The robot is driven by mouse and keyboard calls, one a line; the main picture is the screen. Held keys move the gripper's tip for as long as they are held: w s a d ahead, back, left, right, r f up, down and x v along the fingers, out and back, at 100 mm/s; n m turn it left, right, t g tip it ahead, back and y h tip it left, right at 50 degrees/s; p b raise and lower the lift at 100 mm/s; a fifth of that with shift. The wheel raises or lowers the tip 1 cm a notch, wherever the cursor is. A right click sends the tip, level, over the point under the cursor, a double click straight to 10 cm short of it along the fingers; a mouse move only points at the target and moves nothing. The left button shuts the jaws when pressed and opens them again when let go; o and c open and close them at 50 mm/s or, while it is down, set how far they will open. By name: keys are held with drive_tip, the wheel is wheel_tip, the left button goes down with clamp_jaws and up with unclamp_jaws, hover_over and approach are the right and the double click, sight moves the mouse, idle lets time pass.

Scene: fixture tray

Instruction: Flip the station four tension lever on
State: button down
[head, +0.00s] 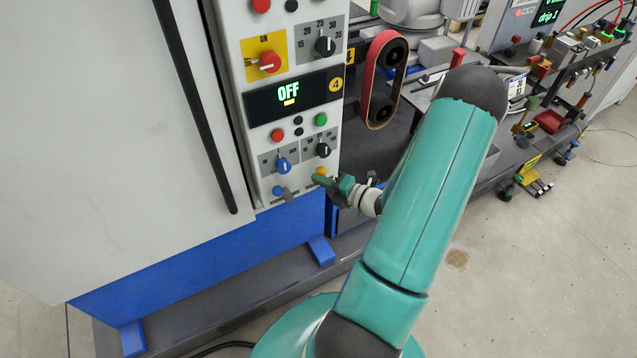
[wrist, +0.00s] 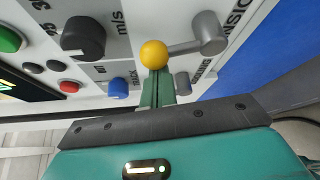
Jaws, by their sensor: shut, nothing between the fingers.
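The station four tension lever has a yellow ball (wrist: 154,54) on a short grey arm. Its arm runs right to a grey hub (wrist: 208,32) beside the partly cut-off word "TENSION". In the head view the yellow ball (head: 320,171) is at the panel's lower right. My gripper (wrist: 157,78) is shut and empty, its green fingertips right at the ball in the wrist view; I cannot tell whether they touch. In the head view my gripper (head: 325,180) hides most of the lever. The panel display (head: 291,95) reads "OFF" beside a yellow 4.
Close by are a blue knob (head: 282,165), a black knob (head: 323,150) and a blue-tipped lever (head: 279,191). A red belt loop (head: 383,79) stands right of the panel. A long black handle (head: 195,105) runs down the left cabinet. Open floor lies at the lower right.

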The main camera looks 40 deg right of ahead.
drive_tip(key=d+m+t, duration=0.1)
drive_tip(key=m, duration=0.1)
drive_tip(key=d+m+t, duration=0.1)
drive_tip(key=m, duration=0.1)
drive_tip(key=s+d+m+t, duration=0.1)
drive_tip(key=d+m, duration=0.1)
drive_tip(key=shift+s+r, duration=0.1)
drive_tip(key=shift+r, duration=0.15)
drive_tip(key=shift+d, duration=0.15)
idle(0.3)
idle(0.4)
